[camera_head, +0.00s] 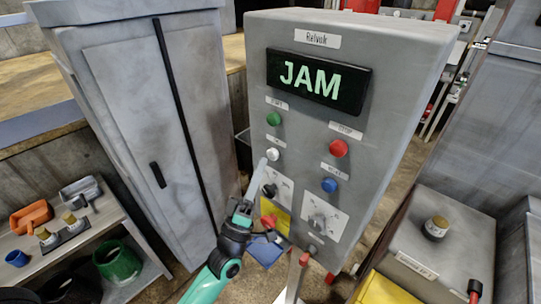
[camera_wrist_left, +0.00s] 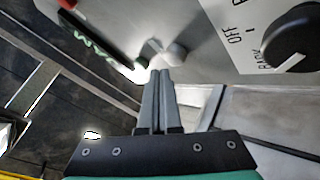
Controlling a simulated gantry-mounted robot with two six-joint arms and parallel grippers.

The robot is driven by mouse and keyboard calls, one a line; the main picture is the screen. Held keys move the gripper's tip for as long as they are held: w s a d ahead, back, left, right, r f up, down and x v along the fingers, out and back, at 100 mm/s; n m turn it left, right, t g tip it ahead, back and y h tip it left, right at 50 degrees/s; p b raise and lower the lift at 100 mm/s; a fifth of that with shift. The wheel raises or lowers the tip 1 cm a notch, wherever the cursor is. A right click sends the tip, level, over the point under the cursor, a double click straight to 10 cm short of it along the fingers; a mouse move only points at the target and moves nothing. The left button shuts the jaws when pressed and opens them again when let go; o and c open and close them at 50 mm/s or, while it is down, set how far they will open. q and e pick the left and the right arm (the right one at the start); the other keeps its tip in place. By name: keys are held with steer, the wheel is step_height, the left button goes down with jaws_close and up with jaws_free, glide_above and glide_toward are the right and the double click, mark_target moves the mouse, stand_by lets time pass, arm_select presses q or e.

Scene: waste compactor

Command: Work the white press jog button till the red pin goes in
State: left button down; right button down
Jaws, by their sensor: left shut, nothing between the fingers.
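The white button (camera_head: 274,154) is on the front of the grey control cabinet (camera_head: 400,60), below the green button, and shows as a pale knob (camera_wrist_left: 174,52) in the left wrist view. My left gripper (camera_head: 261,165) is shut and empty, with its fingertips close below and left of the button in the head view. In the wrist view the fingertips (camera_wrist_left: 160,73) point at the knob; I cannot tell whether they touch it. A small red-tipped part (camera_head: 304,259) is low by the cabinet; I cannot tell whether it is the red pin. My right gripper is not in view.
The display (camera_head: 318,82) reads JAM. Green (camera_head: 274,118), red (camera_head: 338,148) and blue (camera_head: 329,185) buttons and a black selector knob (camera_head: 269,190) are close by. A tall grey locker (camera_head: 130,100) stands left; a shelf (camera_head: 120,230) with tools stands lower left.

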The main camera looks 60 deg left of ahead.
arm_select(q)
steer(key=shift+w, duration=0.1)
stand_by(0.5)
steer(key=shift+w+a, duration=0.15)
steer(key=shift+w, duration=0.15)
steer(key=shift+w+a+b, duration=0.2)
steer(key=shift+w+b, duration=0.3)
stand_by(0.6)
stand_by(1.9)
steer(key=shift+s+d, duration=0.35)
steer(key=shift+s, duration=0.55)
steer(key=s, duration=0.1)
steer(key=s+d, duration=0.1)
steer(key=s, duration=0.2)
steer(key=shift+s+d, duration=0.35)
steer(key=shift+d, duration=0.05)
